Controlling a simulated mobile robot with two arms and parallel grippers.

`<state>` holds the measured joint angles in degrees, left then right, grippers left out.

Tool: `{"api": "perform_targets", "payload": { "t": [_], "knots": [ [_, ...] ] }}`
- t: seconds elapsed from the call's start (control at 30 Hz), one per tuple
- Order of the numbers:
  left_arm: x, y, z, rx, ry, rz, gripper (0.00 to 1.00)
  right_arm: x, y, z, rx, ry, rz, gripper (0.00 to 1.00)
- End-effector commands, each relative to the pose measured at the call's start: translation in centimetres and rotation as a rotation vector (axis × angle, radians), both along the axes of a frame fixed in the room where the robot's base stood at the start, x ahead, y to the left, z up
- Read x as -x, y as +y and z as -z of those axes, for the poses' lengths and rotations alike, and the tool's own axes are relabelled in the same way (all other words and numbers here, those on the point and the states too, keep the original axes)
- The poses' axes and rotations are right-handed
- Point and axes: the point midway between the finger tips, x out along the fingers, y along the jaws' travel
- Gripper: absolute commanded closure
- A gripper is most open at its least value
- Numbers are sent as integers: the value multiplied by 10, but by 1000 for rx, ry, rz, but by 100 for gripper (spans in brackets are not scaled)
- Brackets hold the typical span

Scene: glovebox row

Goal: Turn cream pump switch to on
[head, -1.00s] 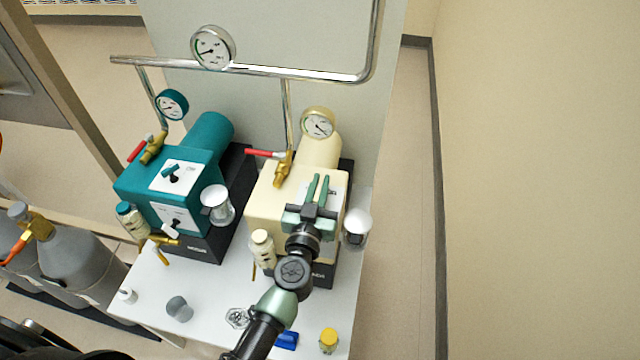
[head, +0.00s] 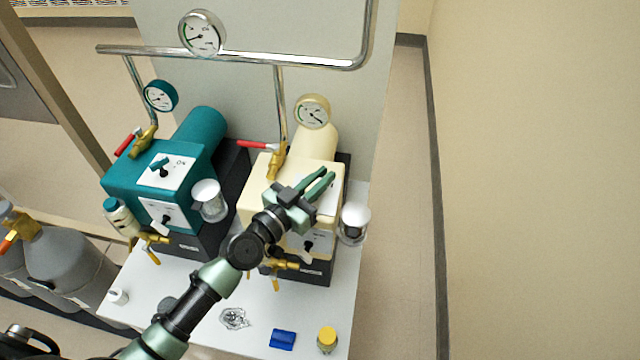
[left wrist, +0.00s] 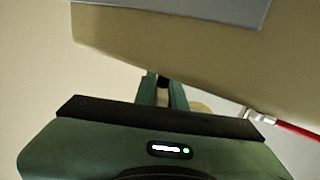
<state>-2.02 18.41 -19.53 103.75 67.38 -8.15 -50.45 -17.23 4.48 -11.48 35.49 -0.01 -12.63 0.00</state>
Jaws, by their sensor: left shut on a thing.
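The cream pump (head: 316,146) stands on the white bench, right of a teal pump. A white plate (head: 330,202) on its top is partly covered by my left gripper (head: 325,177). The gripper's green fingers lie over this plate, shut on what appears to be the cream pump switch. The switch itself is hidden, so its setting cannot be read. In the left wrist view the fingers (left wrist: 162,92) close around a small dark part, close beside the cream body (left wrist: 180,45). My right gripper is not in view.
The teal pump (head: 150,185) stands close on the left. A red-handled valve (head: 258,145) and a gauge (head: 312,111) are behind. A clear jar (head: 354,223) sits right of the cream pump.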

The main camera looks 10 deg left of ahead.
Motion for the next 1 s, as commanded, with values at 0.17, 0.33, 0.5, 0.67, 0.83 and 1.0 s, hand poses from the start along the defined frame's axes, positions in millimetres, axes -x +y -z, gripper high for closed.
{"api": "perform_targets", "payload": {
  "t": [0.17,0.33,0.5,0.67,0.83,1.0],
  "knots": [
    [1,-1,2,-2,1,28,100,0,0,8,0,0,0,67],
    [1,-1,1,1,3,33,100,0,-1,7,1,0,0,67],
    [1,-1,0,1,3,33,100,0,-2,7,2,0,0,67],
    [1,-1,0,0,2,32,67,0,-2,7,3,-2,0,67],
    [1,-1,0,0,1,31,67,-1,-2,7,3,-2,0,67],
    [5,2,1,0,1,30,67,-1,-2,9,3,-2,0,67]
  ]
}}
